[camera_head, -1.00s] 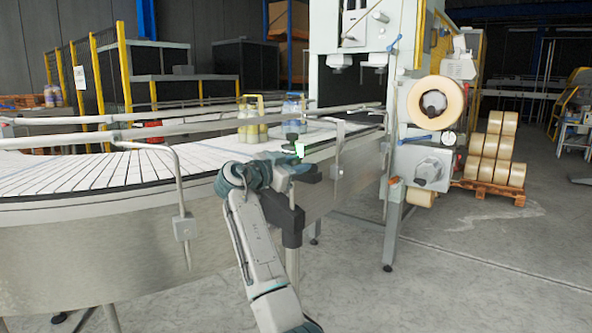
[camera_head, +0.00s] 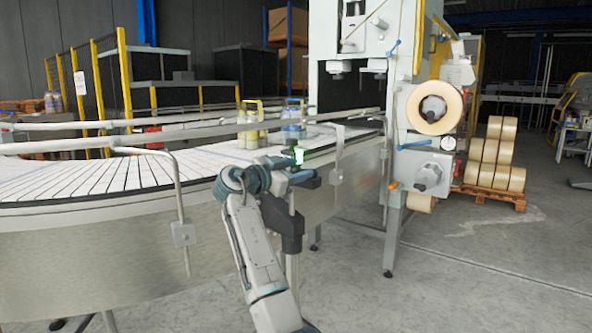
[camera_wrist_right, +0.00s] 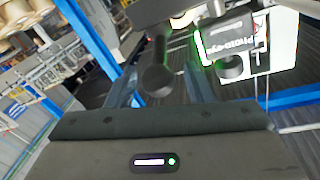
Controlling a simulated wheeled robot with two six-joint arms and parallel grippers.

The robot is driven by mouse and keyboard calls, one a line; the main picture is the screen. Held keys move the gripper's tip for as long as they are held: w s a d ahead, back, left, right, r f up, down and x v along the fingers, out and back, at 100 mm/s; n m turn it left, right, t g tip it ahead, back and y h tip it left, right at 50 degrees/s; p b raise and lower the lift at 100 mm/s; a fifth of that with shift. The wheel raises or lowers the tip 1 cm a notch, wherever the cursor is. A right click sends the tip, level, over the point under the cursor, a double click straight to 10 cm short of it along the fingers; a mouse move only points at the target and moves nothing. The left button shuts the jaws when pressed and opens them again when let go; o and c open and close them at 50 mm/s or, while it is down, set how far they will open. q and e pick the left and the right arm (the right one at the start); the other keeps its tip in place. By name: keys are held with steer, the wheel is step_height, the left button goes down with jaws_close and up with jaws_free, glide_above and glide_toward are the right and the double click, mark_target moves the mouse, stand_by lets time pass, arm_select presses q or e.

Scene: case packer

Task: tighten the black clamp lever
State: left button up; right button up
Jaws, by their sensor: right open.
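In the right wrist view a black lever with a rounded knob end (camera_wrist_right: 157,79) stands between the fingers of my right gripper (camera_wrist_right: 160,86). The fingers are apart; I cannot tell whether either touches the lever. A black sensor box with a lit green edge (camera_wrist_right: 232,42) is just to the right of the lever. In the head view my right gripper (camera_head: 303,178) is at the near edge of the conveyor, just below the green-lit sensor (camera_head: 299,154). The lever cannot be made out there. My left gripper is not in view.
The curved conveyor (camera_head: 90,180) has metal guard rails (camera_head: 180,188) along its near side. Yellow-green bottles (camera_head: 247,130) and blue-grey bottles (camera_head: 291,122) stand on it. The packing machine with a tape roll (camera_head: 434,107) is to the right. The floor in front is open.

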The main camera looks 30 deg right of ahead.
steer(key=shift+a, duration=0.3)
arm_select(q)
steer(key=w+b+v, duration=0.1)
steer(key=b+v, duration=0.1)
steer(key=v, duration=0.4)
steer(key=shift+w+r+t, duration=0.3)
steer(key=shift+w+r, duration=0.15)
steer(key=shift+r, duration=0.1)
arm_select(e)
steer(key=v, duration=1)
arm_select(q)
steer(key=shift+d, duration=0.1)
arm_select(e)
steer(key=shift+s, duration=0.1)
